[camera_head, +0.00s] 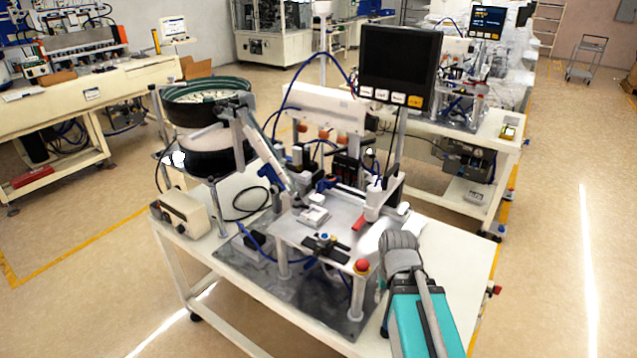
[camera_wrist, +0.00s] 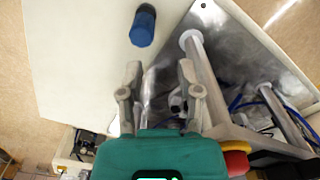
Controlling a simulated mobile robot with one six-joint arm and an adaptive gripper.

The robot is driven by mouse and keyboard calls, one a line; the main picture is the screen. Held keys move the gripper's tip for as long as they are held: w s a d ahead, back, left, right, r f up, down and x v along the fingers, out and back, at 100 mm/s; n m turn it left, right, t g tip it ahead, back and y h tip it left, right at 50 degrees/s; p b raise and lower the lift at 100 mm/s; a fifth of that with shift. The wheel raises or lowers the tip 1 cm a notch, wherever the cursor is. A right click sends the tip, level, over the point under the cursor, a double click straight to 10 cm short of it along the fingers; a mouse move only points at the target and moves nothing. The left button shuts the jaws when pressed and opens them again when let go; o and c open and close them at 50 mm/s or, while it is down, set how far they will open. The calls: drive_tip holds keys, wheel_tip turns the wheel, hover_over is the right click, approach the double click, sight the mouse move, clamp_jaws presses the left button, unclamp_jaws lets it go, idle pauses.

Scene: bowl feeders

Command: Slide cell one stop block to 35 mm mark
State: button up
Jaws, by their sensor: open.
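In the head view, a raised metal plate (camera_head: 285,232) stands on posts on the cell's white table. On its front part is a small black fixture (camera_head: 324,245) with blue and yellow pieces. A small light-grey block (camera_head: 313,217) sits farther back. I cannot tell which of these is the stop block, and no 35 mm mark is readable. My gripper (camera_wrist: 158,90) is open and empty in the wrist view, low beside a metal post (camera_wrist: 205,65). It is not clearly visible in the head view, where my arm comes in from the lower right.
A red stop button (camera_head: 362,266) is at the plate's front corner; it also shows close to my gripper in the wrist view (camera_wrist: 237,163). A blue cylinder (camera_wrist: 143,27) is beyond the fingers. A bowl feeder (camera_head: 205,100) and a monitor (camera_head: 400,62) rise behind the plate.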

drive_tip(key=shift+r, duration=0.15)
wheel_tip(320, 180, up, 24)
drive_tip(key=n+p, duration=1.1)
drive_tip(key=p, duration=1.3)
hover_over(320, 181)
drive_tip(key=shift+f, duration=0.2)
drive_tip(key=shift+s+f, duration=0.1)
drive_tip(key=shift+f, duration=0.05)
wheel_tip(320, 181, down, 14)
drive_tip(key=b, duration=1.4)
drive_tip(key=shift+r, duration=0.25)
